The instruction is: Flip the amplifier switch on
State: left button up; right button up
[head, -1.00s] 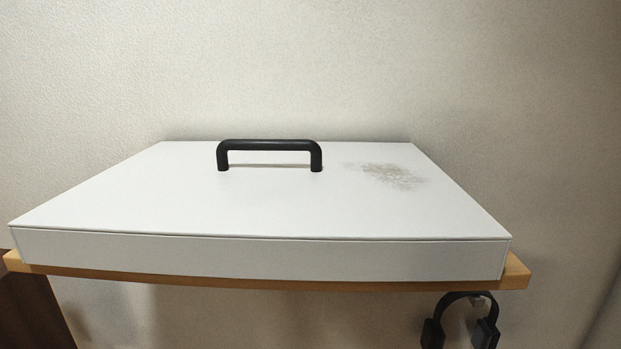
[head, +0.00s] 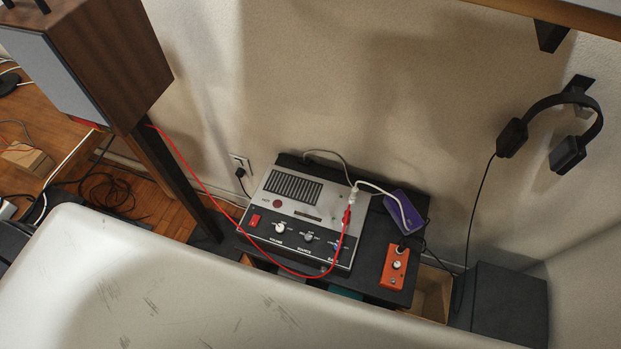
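The amplifier (head: 318,208) is a silver and black box with a vent grille, several knobs and a round red spot on its face. It sits on a dark low stand (head: 372,292). A small red rocker switch (head: 254,220) is at the left end of its black front panel. I cannot tell from here which way the switch is set. A red cable (head: 190,172) runs from the speaker side, loops in front of the panel and ends at a red plug on the amplifier's right side. Neither of my grippers is in view.
A wooden speaker (head: 132,60) stands on a dark post at left. An orange pedal box (head: 394,267) and a purple object (head: 406,208) lie right of the amplifier. Headphones (head: 568,153) hang on the wall, their cord dropping toward a dark box (head: 500,305). A shelf edge (head: 572,14) is overhead.

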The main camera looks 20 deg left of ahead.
aim_at(254, 221)
jog(key=j+u, duration=0.1)
jog(key=u, duration=0.35)
jog(key=k+j+u, duration=0.1)
jog(key=u, duration=0.4)
